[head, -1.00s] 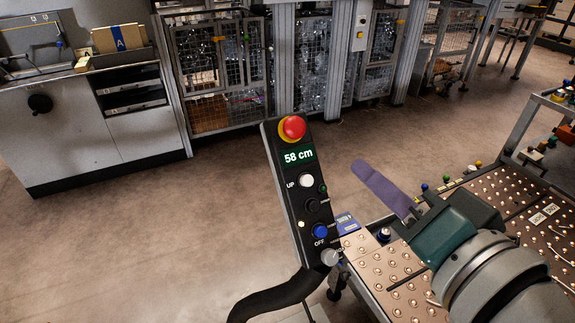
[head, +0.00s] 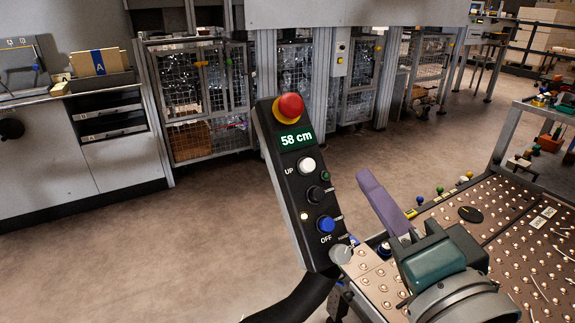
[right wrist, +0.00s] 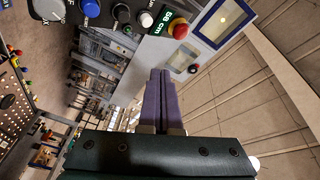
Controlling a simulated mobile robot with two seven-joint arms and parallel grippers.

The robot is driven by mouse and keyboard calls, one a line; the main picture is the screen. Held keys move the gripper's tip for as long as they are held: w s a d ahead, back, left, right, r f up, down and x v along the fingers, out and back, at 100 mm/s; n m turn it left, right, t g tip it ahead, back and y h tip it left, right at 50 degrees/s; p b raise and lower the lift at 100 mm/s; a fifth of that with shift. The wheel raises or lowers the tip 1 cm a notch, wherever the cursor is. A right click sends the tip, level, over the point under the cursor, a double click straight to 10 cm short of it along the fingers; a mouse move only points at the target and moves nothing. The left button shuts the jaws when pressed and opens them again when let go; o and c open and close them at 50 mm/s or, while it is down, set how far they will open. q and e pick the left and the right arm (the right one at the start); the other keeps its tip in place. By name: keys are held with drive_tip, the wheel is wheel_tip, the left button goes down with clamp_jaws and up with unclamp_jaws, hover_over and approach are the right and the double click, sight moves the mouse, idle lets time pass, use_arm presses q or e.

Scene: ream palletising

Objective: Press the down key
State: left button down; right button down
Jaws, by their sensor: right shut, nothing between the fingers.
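A black control panel (head: 290,180) stands tilted, with a green display (head: 296,139) reading 58 cm. Below the display are a white button (head: 306,164) labelled UP, a black button (head: 315,194) and a blue button (head: 326,224). I cannot read a down label; OFF is printed by the blue button. My right gripper (head: 364,176) has purple fingers pressed together and empty. In the head view its tips lie right of the black button, apart from the panel. In the right wrist view the fingers (right wrist: 160,74) point up below the panel's white button (right wrist: 146,19). My left gripper is out of view.
A red emergency stop (head: 290,106) tops the panel, and a grey knob (head: 340,253) sits near its bottom. A ball-studded table (head: 500,213) lies to the right, under and beyond my right gripper. Mesh cages (head: 205,95) stand behind, past open floor.

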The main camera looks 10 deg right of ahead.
sight(317, 195)
drive_tip(key=w+f+b, duration=0.1)
drive_tip(key=b, duration=0.1)
drive_tip(key=w+a+f+b, duration=0.1)
drive_tip(key=w+f+b, duration=0.2)
drive_tip(key=b, duration=0.1)
drive_tip(key=shift+w+a+f, duration=0.35)
drive_tip(key=shift+w+a+f+b, duration=0.3)
drive_tip(key=shift+w+f+b, duration=0.15)
drive_tip(key=shift+w+b, duration=0.25)
drive_tip(key=shift+w+f, duration=0.1)
drive_tip(key=shift+w, duration=0.05)
idle(1.1)
drive_tip(key=shift+w+a+f, duration=0.1)
drive_tip(key=shift+w+f, duration=0.05)
drive_tip(key=shift+w, duration=0.05)
